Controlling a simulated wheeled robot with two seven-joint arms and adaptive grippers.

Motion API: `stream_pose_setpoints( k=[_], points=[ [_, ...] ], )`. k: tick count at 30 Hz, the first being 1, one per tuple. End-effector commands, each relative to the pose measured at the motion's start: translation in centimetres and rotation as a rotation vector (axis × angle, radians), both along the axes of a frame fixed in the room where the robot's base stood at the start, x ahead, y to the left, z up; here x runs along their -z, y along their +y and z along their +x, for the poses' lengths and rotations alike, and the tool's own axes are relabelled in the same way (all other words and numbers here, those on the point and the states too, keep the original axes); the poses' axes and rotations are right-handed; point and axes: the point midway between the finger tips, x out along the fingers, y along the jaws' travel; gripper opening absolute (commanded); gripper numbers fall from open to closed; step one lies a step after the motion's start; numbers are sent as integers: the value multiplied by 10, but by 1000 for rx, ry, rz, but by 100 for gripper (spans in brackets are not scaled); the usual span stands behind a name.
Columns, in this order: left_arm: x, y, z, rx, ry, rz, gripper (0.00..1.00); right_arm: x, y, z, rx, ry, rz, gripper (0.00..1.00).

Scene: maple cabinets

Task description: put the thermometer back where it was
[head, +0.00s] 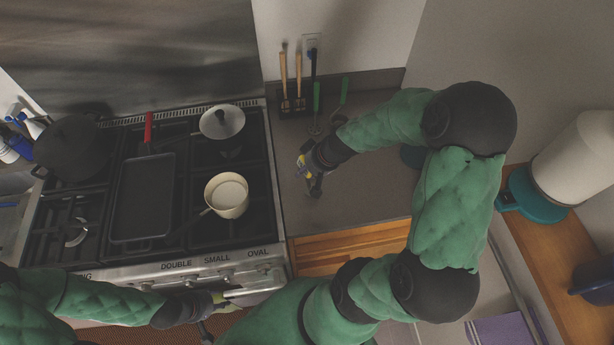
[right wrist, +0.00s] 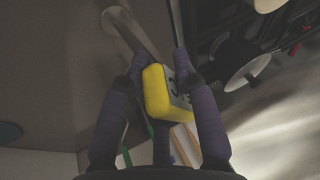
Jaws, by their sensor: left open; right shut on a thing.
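The thermometer, a yellow-bodied device with a darker face, is between the fingers of my right gripper in the right wrist view (right wrist: 156,94). My right gripper (right wrist: 160,64) is shut on it. In the head view, a small yellow part of the thermometer (head: 302,160) shows at my right gripper (head: 310,178), over the grey counter (head: 365,195) right of the stove. The gripper and arm hide most of it there. My left gripper (head: 214,312) is open, low in the head view by the oven front.
A dark utensil holder (head: 292,106) with wooden-handled tools stands at the counter's back, with green-handled tools beside it. The stove holds a cream saucepan (head: 227,194), a lidded pan (head: 222,121), a griddle (head: 142,198) and a black pot (head: 72,147).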

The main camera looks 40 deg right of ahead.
Motion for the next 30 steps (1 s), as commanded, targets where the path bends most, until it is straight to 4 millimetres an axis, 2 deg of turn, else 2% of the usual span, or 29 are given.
stream_pose_setpoints(
  k=[3,9,21,22,24,25,30],
  points=[
    [4,0,0,0,0,0,46,13,-5,6,0,3,1,0],
    [10,0,0,0,0,0,46,38,-4,5,0,2,2,0],
    [12,0,0,0,0,0,46,41,-4,5,0,1,0,0],
    [12,0,0,0,0,0,46,41,-4,5,-1,2,1,35],
    [11,0,0,0,0,0,46,41,-4,5,-1,2,1,55],
    [11,0,0,0,0,0,46,41,-4,5,-1,2,1,58],
    [11,0,0,0,0,0,46,41,-4,5,-1,1,1,58]
  ],
)
